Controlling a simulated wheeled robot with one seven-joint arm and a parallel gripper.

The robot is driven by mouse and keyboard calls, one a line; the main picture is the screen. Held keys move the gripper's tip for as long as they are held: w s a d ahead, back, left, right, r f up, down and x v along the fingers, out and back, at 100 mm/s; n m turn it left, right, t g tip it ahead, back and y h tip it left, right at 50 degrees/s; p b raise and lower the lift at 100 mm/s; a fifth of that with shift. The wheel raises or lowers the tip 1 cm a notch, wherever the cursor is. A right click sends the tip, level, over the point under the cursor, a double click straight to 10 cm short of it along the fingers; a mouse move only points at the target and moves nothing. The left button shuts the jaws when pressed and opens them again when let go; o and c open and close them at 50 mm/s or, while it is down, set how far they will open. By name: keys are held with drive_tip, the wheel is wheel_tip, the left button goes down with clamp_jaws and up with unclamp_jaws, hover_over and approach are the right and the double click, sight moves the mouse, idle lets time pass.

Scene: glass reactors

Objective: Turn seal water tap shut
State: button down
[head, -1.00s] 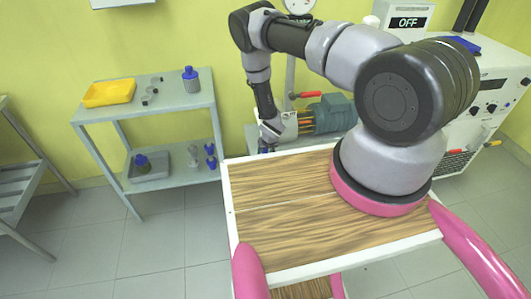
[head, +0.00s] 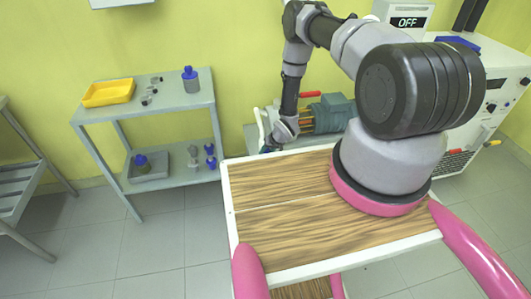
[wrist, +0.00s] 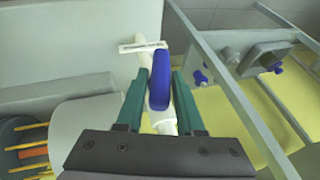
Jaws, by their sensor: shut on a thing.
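The seal water tap shows in the wrist view as a blue handle (wrist: 160,82) on a white pipe fitting (wrist: 146,62). The handle stands up and down in the picture, roughly along the white pipe. The two green fingers of my gripper (wrist: 160,92) are on either side of the handle and closed on it. In the head view my gripper (head: 268,149) is low behind the table's far left corner, left of the teal motor (head: 333,113). The tap is too small and covered to make out there.
A grey shelf unit (head: 165,110) with a yellow tray (head: 108,92) and blue-capped bottles stands left. Open floor lies between.

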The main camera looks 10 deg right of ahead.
drive_tip(key=y, duration=0.2)
drive_tip(key=m+y, duration=0.1)
drive_tip(key=y, duration=0.1)
drive_tip(key=shift+w+d+f, duration=0.1)
drive_tip(key=shift+d+f, duration=0.05)
drive_tip(key=shift+d, duration=0.2)
drive_tip(key=y, duration=0.2)
drive_tip(key=shift+f+t+y, duration=0.15)
drive_tip(key=shift+t+y, duration=0.15)
drive_tip(key=m+y, duration=0.1)
drive_tip(key=y, duration=0.1)
drive_tip(key=shift+f+y, duration=0.2)
drive_tip(key=shift+y, duration=0.2)
drive_tip(key=shift+m+t+y, duration=0.5)
drive_tip(key=shift+t+y, duration=0.1)
drive_tip(key=shift+y, duration=0.7)
drive_tip(key=shift+d, duration=0.1)
drive_tip(key=c, duration=0.7)
unclamp_jaws()
drive_tip(key=v, duration=1.1)
drive_tip(key=shift+f, duration=0.15)
